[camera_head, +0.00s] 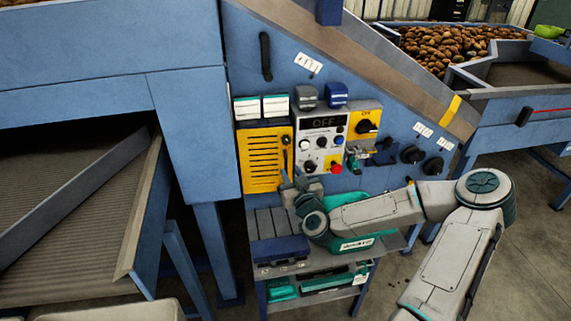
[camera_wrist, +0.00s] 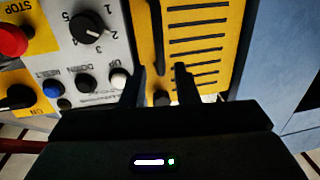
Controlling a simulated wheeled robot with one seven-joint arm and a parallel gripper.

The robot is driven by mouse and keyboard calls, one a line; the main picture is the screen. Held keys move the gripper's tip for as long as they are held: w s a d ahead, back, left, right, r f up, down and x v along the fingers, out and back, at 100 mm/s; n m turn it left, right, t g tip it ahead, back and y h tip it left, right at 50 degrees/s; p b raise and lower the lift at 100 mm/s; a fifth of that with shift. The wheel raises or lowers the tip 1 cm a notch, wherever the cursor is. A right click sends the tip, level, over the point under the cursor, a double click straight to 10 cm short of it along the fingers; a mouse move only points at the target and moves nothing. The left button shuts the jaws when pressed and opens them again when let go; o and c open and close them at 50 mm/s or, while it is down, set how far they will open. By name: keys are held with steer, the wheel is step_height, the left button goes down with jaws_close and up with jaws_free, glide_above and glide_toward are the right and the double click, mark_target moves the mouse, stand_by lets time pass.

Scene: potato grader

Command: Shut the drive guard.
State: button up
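The drive guard is a yellow slotted panel (camera_head: 262,163) on the blue machine face, left of the grey control box. A black handle (camera_head: 286,152) runs along its right side. I cannot tell from the head view whether the guard stands slightly ajar. The wrist view, turned upside down, shows the guard (camera_wrist: 208,50) and its handle (camera_wrist: 157,35) close ahead. My gripper (camera_wrist: 159,82) is open. Its fingers are apart, one on each side of the handle's line, with a dark knob (camera_wrist: 161,98) between them. In the head view my gripper (camera_head: 296,183) is just below the guard's lower right corner.
The control box (camera_head: 321,135) with buttons, a red stop button (camera_head: 336,168) and dials is right beside the guard. Below stands a small cart (camera_head: 372,251) with dark blue and teal items. A sloping conveyor (camera_head: 80,205) is left; potatoes (camera_head: 455,45) lie back right.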

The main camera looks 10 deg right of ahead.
mark_target(286, 165)
steer(key=shift+w+a+p, duration=0.15)
steer(key=shift+w+p, duration=0.05)
steer(key=shift+w, duration=1.15)
steer(key=shift+w+a+p, duration=0.15)
steer(key=shift+w+p, duration=0.05)
steer(key=shift+w, duration=1.15)
jaws_close()
